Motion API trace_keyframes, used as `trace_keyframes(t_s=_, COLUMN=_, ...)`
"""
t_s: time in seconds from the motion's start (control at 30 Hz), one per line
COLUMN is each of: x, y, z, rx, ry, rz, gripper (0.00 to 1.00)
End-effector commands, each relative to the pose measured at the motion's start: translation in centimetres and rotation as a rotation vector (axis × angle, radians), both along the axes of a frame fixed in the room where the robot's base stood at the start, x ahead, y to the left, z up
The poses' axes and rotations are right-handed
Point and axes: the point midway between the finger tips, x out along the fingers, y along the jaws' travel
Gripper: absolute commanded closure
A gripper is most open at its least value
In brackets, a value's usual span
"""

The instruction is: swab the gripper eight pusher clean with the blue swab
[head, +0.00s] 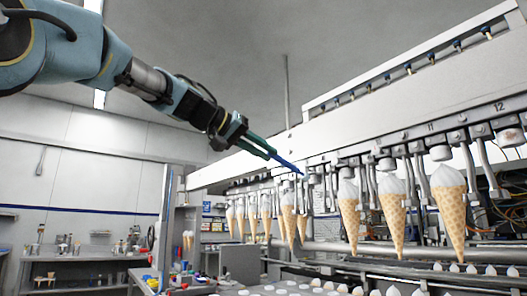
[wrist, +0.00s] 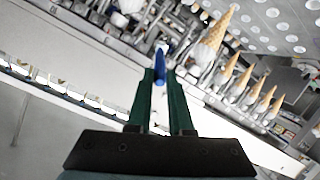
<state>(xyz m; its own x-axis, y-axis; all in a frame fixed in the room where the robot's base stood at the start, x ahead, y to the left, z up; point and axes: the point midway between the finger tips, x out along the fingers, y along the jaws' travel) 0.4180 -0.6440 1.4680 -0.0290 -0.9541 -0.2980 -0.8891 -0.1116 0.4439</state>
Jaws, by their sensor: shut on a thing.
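My gripper (head: 262,148) is shut on the blue swab (head: 287,164), which points right and down toward the row of cone grippers. In the wrist view the swab (wrist: 159,65) stands out between the green fingertips (wrist: 160,78). In the head view the swab's tip overlaps the metal pusher parts (head: 308,180) under the white beam, in a gap between cones. I cannot tell whether the tip touches a pusher. No number 8 is readable; only 11 and 12 show clearly, farther right, so I cannot confirm which pusher is gripper eight's.
Cones with white tops (head: 394,215) hang in the row on both sides of the swab. The white beam (head: 380,135) runs above them. A tray with round white tops (head: 320,288) lies below. Benches with small items (head: 85,265) stand at the left. The space left of the beam is open.

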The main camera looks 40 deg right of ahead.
Motion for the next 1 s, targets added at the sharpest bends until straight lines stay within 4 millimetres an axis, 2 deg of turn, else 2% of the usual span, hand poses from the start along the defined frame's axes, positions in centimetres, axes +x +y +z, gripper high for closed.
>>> trace_keyframes(t_s=0.7, x=-0.1, y=-1.2, z=0.0, rx=0.0, ry=0.0, rz=-0.001, gripper=1.0)
trace_keyframes(t_s=1.0, x=1.4, y=-1.1, z=0.0, rx=-0.001, ry=-0.001, rz=0.002, gripper=1.0)
